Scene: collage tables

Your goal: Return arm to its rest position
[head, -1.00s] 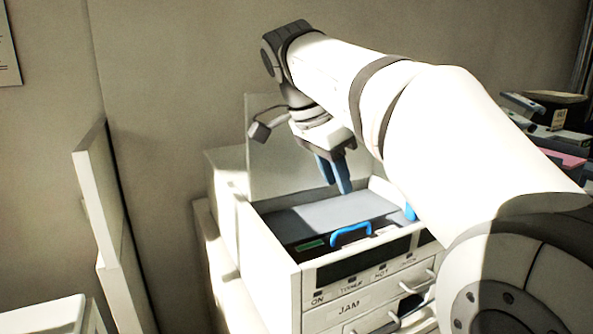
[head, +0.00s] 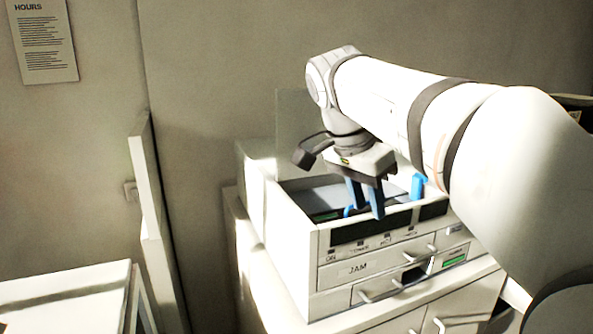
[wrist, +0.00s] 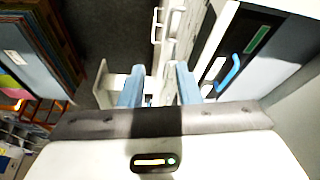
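My gripper (head: 366,198) hangs from my white arm, fingers pointing down, in front of the open top of a white copier-like machine (head: 285,235). Its two blue fingers are apart, with nothing between them. The wrist view shows the same fingers (wrist: 160,88) spread with a gap, the machine's front handles beyond them. A blue handle (head: 348,210) inside the machine is partly hidden behind the fingers in the head view; it also shows in the wrist view (wrist: 231,73). A second blue part (head: 418,186) stands at the machine's right side.
The machine stands on a white cabinet (head: 395,325). A white panel (head: 151,195) stands at the left, and a white table (head: 60,300) is at lower left. A notice (head: 45,42) hangs on the wall. The wrist view shows stacked coloured sheets or folders (wrist: 55,40).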

